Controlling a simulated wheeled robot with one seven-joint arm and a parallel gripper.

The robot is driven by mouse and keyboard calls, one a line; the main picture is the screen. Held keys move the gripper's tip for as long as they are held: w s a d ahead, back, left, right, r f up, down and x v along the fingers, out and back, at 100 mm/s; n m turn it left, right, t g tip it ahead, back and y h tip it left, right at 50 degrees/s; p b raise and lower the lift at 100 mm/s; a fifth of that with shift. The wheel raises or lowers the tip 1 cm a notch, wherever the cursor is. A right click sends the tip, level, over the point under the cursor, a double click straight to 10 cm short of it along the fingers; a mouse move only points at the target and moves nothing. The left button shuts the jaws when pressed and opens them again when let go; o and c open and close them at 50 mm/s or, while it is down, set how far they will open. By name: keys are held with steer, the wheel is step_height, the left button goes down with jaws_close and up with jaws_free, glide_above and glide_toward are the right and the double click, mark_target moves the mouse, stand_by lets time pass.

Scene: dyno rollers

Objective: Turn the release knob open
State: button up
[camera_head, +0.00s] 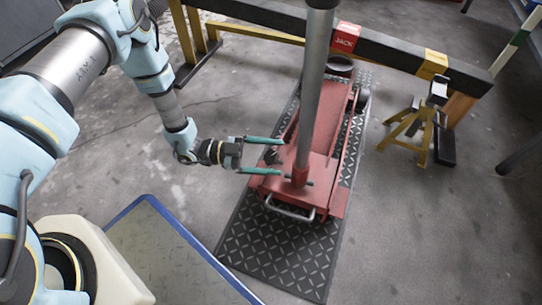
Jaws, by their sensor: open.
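A red floor jack (320,142) stands on a black tread-plate mat (275,250). Its long grey handle (314,70) rises from a red socket at its near end. A small dark knob (272,157), which looks like the release knob, sits at the left of the handle socket. My gripper (281,156) is open, with two green fingers pointing right. One finger is beyond the knob and one is nearer, so the knob appears between them. I cannot tell whether the fingers touch it.
A black beam (380,50) with a red "JACK" sign (346,37) spans the back on yellow supports. A yellow jack stand (415,125) stands at right. A blue-edged plate (165,255) lies at lower left. The handle rises close to my gripper's right.

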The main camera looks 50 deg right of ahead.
steer(key=c, duration=1.4)
steer(key=shift+o, duration=0.2)
